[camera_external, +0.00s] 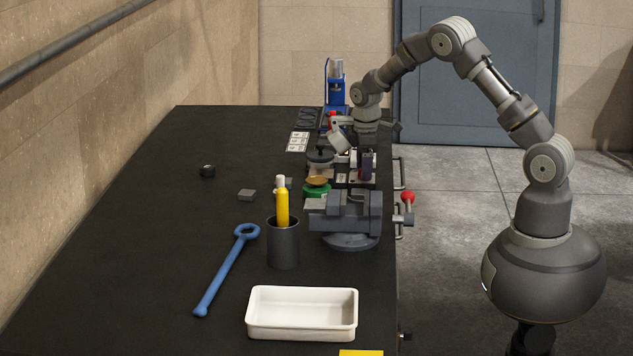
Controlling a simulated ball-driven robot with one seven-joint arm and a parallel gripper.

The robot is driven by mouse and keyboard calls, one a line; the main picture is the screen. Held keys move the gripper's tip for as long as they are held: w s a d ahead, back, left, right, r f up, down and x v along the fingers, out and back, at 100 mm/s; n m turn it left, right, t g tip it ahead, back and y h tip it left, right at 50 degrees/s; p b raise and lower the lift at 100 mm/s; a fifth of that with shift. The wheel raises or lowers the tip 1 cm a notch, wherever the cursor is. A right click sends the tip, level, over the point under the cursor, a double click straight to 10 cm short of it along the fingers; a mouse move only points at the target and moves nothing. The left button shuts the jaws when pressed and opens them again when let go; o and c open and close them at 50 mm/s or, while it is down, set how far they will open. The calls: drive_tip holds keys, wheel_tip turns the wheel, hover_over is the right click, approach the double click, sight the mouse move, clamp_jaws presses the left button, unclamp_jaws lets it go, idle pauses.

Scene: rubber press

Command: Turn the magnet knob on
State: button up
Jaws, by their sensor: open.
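My gripper (366,150) points down over the far right part of the black workbench, near its right edge. It is open; its fingertips are small and partly lost among the parts there. A small dark purplish block (366,167) stands right below the gripper, and I cannot tell if they touch. I cannot make out the magnet knob for certain; it may be among these crowded parts or hidden by my gripper. A tilted grey-white cylindrical part (339,142) with a red piece sits just left of my gripper.
A blue wrench (225,272) and white tray (302,335) lie in front. A blue press (336,90) stands behind. The bench's left side is mostly clear.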

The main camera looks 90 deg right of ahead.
drive_tip(key=c, duration=1)
drive_tip(key=shift+c, duration=0.2)
